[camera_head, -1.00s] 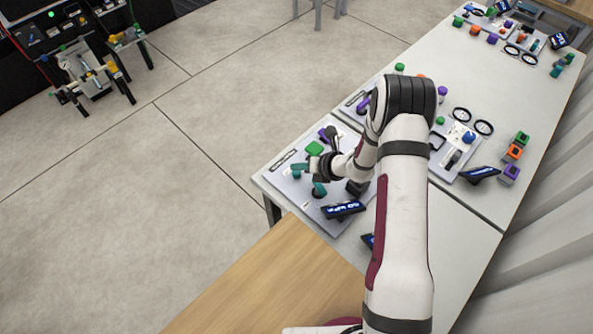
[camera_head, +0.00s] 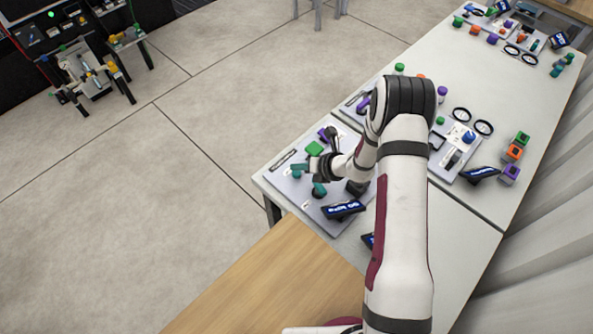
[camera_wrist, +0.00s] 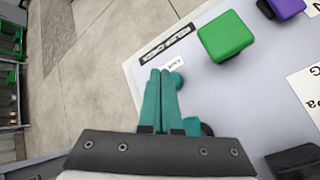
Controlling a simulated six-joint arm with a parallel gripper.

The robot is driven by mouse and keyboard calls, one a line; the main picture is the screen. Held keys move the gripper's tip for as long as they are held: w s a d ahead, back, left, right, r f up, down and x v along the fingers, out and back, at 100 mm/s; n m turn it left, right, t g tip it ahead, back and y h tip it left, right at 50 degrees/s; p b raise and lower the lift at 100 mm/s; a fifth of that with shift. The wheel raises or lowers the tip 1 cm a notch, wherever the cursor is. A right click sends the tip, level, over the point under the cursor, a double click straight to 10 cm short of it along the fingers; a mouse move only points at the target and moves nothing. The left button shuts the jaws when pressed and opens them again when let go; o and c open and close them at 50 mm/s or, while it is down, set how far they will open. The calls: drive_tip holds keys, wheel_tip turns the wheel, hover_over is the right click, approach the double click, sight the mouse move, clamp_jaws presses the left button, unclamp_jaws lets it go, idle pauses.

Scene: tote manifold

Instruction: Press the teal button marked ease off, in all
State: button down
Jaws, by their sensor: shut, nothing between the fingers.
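My gripper (camera_wrist: 160,100) has two teal fingers, shut together with nothing between them. In the head view my gripper (camera_head: 299,167) is low over the near grey panel, left of a green square button. In the wrist view a teal rounded piece (camera_wrist: 178,79) shows just right of the fingertips, beside a small white label (camera_wrist: 174,64). It looks like the teal button, mostly hidden by the fingers; I cannot tell whether they touch it. Another teal part (camera_head: 319,189) with a dark base stands nearer on the panel.
The green button (camera_wrist: 226,36) and a purple part (camera_wrist: 287,8) stand on the panel (camera_wrist: 240,95). A tilted display (camera_head: 343,210) stands at its near edge. More panels with coloured parts lie farther along the table (camera_head: 490,90). Open floor lies left.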

sight(299, 175)
drive_tip(key=shift+f, duration=0.35)
drive_tip(key=shift+f, duration=0.5)
idle(0.5)
drive_tip(key=shift+r, duration=0.9)
drive_tip(key=shift+r, duration=2.55)
